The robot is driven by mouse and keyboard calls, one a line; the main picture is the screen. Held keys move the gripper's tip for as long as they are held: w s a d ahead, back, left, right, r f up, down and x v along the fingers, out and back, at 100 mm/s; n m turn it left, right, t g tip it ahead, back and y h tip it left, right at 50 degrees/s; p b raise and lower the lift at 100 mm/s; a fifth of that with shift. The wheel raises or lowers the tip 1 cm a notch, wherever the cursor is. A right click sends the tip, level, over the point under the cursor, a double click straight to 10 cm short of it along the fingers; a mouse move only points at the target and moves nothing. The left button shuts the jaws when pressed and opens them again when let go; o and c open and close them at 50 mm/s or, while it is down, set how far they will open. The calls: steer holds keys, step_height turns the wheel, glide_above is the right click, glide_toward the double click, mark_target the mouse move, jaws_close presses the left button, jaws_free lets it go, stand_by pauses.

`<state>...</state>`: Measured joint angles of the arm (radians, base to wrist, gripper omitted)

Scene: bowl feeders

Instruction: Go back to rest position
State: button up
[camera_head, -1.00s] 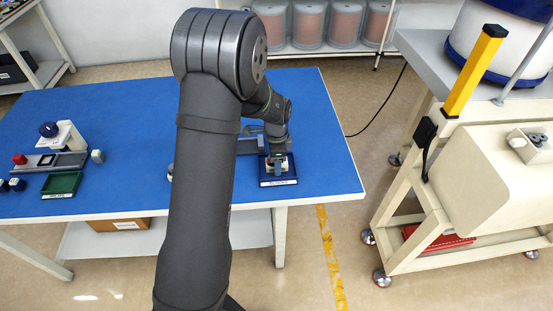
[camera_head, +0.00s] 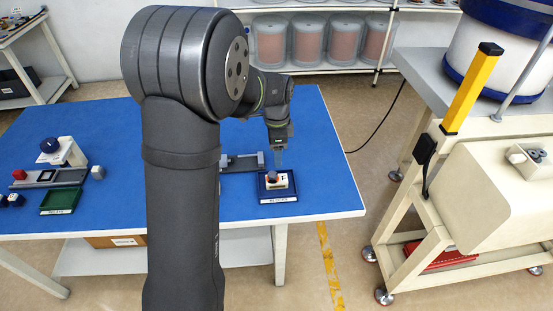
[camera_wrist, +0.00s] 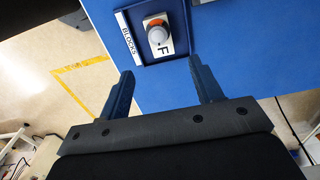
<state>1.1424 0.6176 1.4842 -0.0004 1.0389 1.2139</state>
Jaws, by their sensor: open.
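My gripper (camera_wrist: 164,88) is open and empty in the wrist view, its two blue fingers spread apart. In the head view my gripper (camera_head: 280,158) hangs above the blue tray, clear of it. The dark blue tray (camera_head: 263,195) lies near the right end of the blue table and has a white label on its front. In the wrist view the tray (camera_wrist: 182,54) bears the label "BLOCKS". A whitish block (camera_wrist: 164,44) marked "F", with a grey round knob and an orange patch, sits in the tray; it also shows in the head view (camera_head: 279,184).
A grey fixture (camera_head: 240,163) stands left of the tray, partly behind my arm. A green tray (camera_head: 62,200), a white press with a blue knob (camera_head: 62,150) and small blocks are at the table's left. A beige cart (camera_head: 470,200) stands to the right, across a floor gap.

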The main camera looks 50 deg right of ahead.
mark_target(276, 174)
steer(key=shift+r, duration=0.2)
steer(key=shift+f, duration=0.1)
step_height(276, 174, down, 13)
steer(key=shift+r, duration=2.25)
steer(key=shift+f, duration=0.1)
